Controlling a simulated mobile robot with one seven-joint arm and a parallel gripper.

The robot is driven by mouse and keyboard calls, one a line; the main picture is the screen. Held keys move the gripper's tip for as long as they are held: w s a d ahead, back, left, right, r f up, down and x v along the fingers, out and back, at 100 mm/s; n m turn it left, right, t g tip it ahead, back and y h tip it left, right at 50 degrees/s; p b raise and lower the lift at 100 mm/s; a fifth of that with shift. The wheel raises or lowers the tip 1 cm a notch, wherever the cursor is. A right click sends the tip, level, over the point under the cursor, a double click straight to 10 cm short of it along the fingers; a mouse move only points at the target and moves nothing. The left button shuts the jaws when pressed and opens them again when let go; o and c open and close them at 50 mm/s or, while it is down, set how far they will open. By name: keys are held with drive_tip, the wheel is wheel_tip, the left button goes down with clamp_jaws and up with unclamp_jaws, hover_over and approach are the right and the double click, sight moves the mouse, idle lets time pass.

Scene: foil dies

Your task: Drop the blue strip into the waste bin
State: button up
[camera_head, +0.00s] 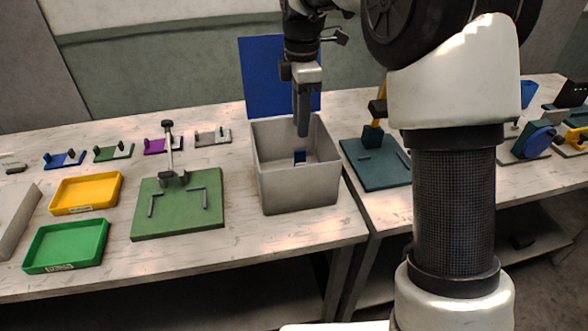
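The waste bin appears to be the grey open-topped box (298,194) near the middle of the table. A small blue piece (299,157), probably the blue strip, shows inside it, against the inner side or floor; I cannot tell which. My gripper (303,134) points down over the bin's opening, with its tip just above the blue piece. A small gap seems to separate them. The fingers overlap from this side, so their opening is hidden. The bin's near wall hides most of its floor.
A blue upright panel (262,75) stands behind the bin. A green plate with a clamp post (177,225) is left of it, a teal fixture (376,176) right. Yellow (86,193) and green (66,245) trays lie further left. My arm blocks part of the right side.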

wheel_tip(320, 180, up, 17)
drive_tip(key=p, duration=0.4)
drive_tip(key=shift+r, duration=0.2)
drive_tip(key=shift+r, duration=0.1)
drive_tip(key=s+d+r+m+t+p, duration=0.2)
drive_tip(key=s+d+r+m+p, duration=0.15)
drive_tip(key=s+r+m, duration=0.35)
drive_tip(key=s+d+f+m+t+p, duration=0.1)
drive_tip(key=s+d+f+m, duration=0.1)
drive_tip(key=s+m, duration=0.2)
drive_tip(key=s+d+f+m+t+p, duration=0.1)
drive_tip(key=s+d+f+m, duration=0.2)
drive_tip(key=s, duration=0.7)
drive_tip(key=s+d+f+m+t+p, duration=0.1)
drive_tip(key=s+d+f+m+p, duration=0.1)
drive_tip(key=s+m, duration=0.4)
drive_tip(key=shift+s+d+f+t, duration=0.3)
drive_tip(key=shift+s+f, duration=0.15)
